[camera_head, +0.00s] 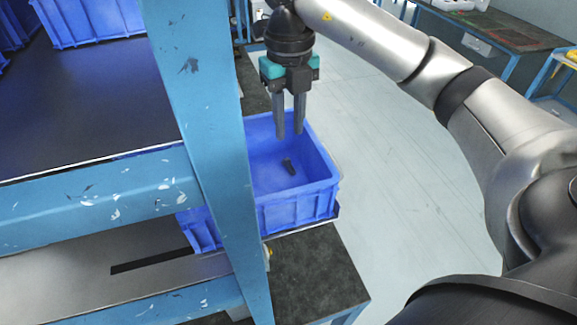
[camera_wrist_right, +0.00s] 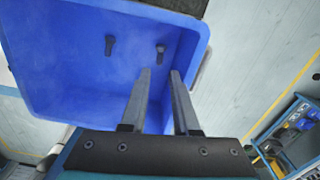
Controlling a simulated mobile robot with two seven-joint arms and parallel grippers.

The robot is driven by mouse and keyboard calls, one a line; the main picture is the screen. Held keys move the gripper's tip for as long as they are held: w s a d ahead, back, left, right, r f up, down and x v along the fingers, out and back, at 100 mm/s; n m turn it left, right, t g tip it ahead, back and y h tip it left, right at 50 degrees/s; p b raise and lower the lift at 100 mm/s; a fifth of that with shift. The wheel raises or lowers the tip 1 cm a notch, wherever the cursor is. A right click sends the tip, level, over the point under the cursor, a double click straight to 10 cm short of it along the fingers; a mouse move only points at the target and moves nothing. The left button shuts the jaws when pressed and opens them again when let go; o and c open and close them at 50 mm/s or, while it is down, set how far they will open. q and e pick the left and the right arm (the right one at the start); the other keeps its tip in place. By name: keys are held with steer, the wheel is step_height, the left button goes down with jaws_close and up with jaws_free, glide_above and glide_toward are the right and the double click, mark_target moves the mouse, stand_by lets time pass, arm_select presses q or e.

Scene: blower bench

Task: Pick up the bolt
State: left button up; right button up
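A dark bolt (camera_head: 289,166) lies on the floor of a blue bin (camera_head: 318,197), just below my right gripper in the head view. The right wrist view shows two dark bolts in the bin (camera_wrist_right: 60,75), one bolt (camera_wrist_right: 109,45) at the left and another bolt (camera_wrist_right: 160,53) close to the fingertips. I cannot tell which of them the head view shows. My right gripper (camera_head: 290,134) points down over the bin. Its fingers (camera_wrist_right: 160,71) are apart with nothing between them. The bolts look clear of the fingers. My left gripper is out of view.
A blue upright post (camera_head: 205,110) hides the bin's left part in the head view. A blue crossbeam (camera_head: 100,195) joins it. The bin stands on a dark bench top (camera_head: 310,275). More blue bins (camera_head: 95,20) stand at upper left. Pale floor (camera_head: 400,190) is open to the right.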

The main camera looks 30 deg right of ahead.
mark_target(289, 163)
steer(key=shift+f+p, duration=0.6)
steer(key=shift+f, duration=3.7)
steer(key=shift+w, duration=0.1)
jaws_close()
